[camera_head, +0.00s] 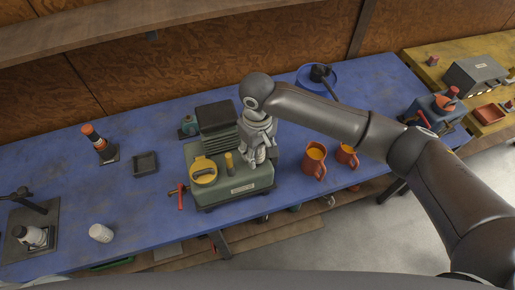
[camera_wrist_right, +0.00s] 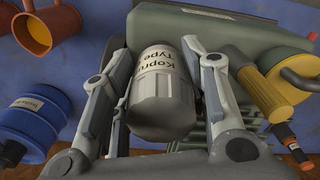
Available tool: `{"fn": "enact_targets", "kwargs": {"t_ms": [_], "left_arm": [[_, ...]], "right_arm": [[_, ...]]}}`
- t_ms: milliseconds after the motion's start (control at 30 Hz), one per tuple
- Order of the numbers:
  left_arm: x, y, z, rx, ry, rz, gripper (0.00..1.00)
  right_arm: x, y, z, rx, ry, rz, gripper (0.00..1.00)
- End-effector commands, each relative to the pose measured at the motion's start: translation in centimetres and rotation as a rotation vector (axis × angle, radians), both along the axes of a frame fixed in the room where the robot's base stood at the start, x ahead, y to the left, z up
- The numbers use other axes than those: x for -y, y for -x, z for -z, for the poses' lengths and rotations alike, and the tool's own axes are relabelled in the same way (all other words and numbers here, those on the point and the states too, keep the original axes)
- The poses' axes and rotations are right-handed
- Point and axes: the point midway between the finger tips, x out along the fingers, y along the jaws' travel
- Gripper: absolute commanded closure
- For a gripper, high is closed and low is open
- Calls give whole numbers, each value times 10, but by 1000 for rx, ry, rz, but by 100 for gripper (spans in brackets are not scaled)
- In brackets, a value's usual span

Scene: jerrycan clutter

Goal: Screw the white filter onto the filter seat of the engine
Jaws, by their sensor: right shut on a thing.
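The green engine (camera_head: 240,185) stands on the blue bench in the middle of the head view. It has a yellow cap (camera_head: 204,169) and a short yellow cylinder (camera_head: 229,163) on top. My right gripper (camera_head: 260,152) is over the engine's right end, pointing down. In the wrist view it (camera_wrist_right: 158,50) is shut on the white filter (camera_wrist_right: 162,90), which has dark lettering on its side. The engine's green body (camera_wrist_right: 220,28) lies just beyond the filter. The filter seat is hidden, and I cannot tell whether the filter touches it. My left gripper is not in view.
Two orange jugs (camera_head: 314,160) (camera_head: 346,155) stand close right of the engine. A blue round container (camera_head: 317,78) is behind.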

Motion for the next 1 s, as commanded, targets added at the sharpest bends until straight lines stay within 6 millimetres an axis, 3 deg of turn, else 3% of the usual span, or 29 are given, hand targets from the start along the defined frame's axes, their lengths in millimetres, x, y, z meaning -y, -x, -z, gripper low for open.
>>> {"fn": "enact_targets", "kwargs": {"t_ms": [1000], "left_arm": [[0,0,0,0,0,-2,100]], "right_arm": [[0,0,4,0,0,0,85]]}}
